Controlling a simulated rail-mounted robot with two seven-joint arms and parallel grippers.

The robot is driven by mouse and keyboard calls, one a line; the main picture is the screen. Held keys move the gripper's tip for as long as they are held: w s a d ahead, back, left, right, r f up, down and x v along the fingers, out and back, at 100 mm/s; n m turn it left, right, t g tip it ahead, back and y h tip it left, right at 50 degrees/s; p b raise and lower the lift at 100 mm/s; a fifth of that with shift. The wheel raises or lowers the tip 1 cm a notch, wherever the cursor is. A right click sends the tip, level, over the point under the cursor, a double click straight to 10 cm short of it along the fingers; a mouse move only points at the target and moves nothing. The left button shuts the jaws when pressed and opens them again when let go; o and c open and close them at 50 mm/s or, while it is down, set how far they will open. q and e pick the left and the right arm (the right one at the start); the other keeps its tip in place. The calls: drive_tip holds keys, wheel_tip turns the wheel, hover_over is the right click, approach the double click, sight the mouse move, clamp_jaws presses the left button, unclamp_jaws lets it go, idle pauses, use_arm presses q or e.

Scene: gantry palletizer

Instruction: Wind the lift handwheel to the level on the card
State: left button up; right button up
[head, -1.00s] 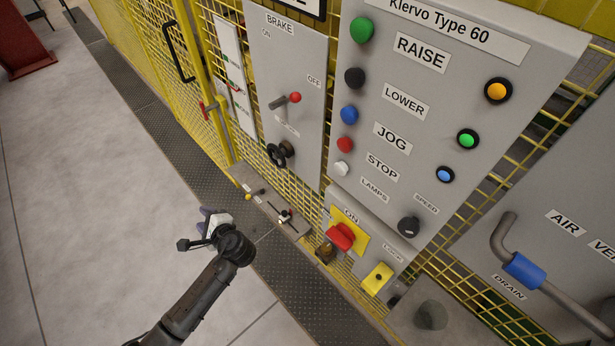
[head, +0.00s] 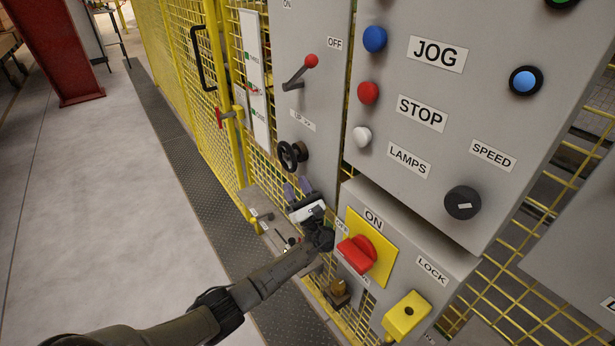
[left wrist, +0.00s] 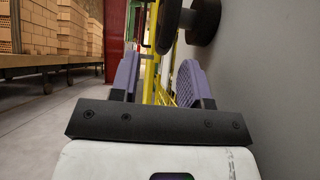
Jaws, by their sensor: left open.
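The handwheel (head: 292,155) is a small black wheel on the grey brake panel, below the lever with the red knob. In the left wrist view the dark wheel (left wrist: 169,22) shows large at the top, partly cut off, edge-on beside the grey panel face. My left gripper (head: 298,187) has purple finger pads and is just below the wheel, apart from it. In the left wrist view the left gripper (left wrist: 158,78) is open with nothing between its fingers. A white strip (head: 254,75) with green labels and a red mark hangs left of the panel; its text is too small to read. My right gripper is not in view.
The red switch (head: 358,253) on its yellow plate is close to the right of my left wrist. A red-knobbed lever (head: 300,73) sticks out above the wheel. A yellow mesh fence (head: 181,90) runs left. The floor (head: 110,210) at left is clear.

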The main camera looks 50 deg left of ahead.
sight(288, 161)
use_arm(q)
drive_tip(key=shift+n+g+y, duration=0.3)
drive_tip(key=shift+g+y, duration=0.1)
drive_tip(key=shift+g, duration=0.1)
drive_tip(key=shift+w+d+r+b+x, duration=0.1)
drive_tip(key=shift+b+x, duration=0.2)
drive_tip(key=shift+x, duration=0.95)
drive_tip(key=shift+w+d+r+b+x, duration=0.1)
drive_tip(key=shift+b+x, duration=0.15)
drive_tip(key=shift+x, duration=1)
drive_tip(key=shift+w+d+r+b+x, duration=0.1)
drive_tip(key=shift+b+x, duration=0.2)
drive_tip(key=shift+x, duration=0.95)
clamp_jaws()
